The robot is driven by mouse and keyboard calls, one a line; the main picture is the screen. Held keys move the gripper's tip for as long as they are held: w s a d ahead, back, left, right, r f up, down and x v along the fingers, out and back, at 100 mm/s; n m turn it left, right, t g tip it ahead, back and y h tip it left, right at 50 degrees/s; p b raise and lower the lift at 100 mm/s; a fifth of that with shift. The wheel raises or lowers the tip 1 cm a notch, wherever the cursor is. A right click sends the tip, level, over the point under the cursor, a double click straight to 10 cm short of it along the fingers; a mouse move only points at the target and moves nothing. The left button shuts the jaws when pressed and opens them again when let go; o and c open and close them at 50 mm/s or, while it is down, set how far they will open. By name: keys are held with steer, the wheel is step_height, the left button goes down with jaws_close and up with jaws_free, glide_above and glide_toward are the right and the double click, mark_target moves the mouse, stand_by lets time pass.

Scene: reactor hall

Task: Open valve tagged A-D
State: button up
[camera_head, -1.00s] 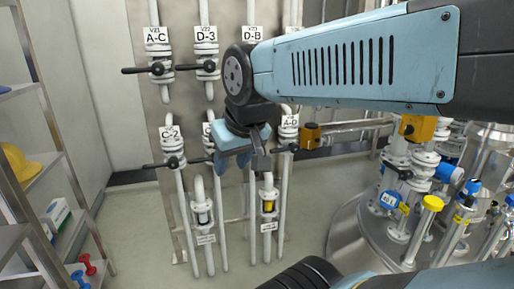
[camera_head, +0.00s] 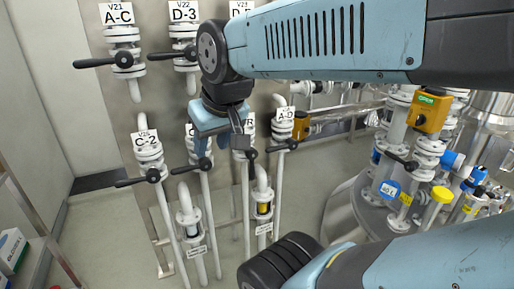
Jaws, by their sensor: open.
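The valve tagged A-D (camera_head: 285,114) is a white flanged valve in the lower row of the pipe rack. Its black lever (camera_head: 283,147) lies roughly crosswise to the pipe, just right of my gripper in the picture. My gripper (camera_head: 222,148) is open and empty, pointing down in front of the lower row, left of the A-D valve. It appears apart from the A-D lever, but the depth is hard to tell. It and my wrist partly hide the neighbouring valves and their tags.
Valves A-C (camera_head: 117,13), D-3 (camera_head: 184,11) and C-2 (camera_head: 145,140) have black levers sticking out nearby. An orange box (camera_head: 301,126) sits right of A-D. A metal vessel with pipes and an orange "OPEN" box (camera_head: 430,109) stands at right.

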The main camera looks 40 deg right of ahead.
steer(key=shift+o, duration=0.2)
steer(key=shift+o, duration=0.2)
steer(key=shift+w+d, duration=0.1)
steer(key=shift+w, duration=0.05)
steer(key=w+d+f+m+t+h, duration=0.1)
steer(key=w+d+f+m+h, duration=0.3)
steer(key=w+d, duration=0.7)
steer(key=m+t, duration=0.6)
steer(key=m, duration=0.6)
glide_toward(276, 150)
steer(key=a, duration=0.3)
steer(key=s+d+f+m+t, duration=0.1)
steer(key=s+d+m+t, duration=0.2)
steer(key=m, duration=0.2)
steer(key=x, duration=0.9)
steer(key=f+x, duration=0.1)
steer(key=x, duration=0.3)
steer(key=shift+w+a, duration=0.15)
steer(key=shift+w, duration=0.05)
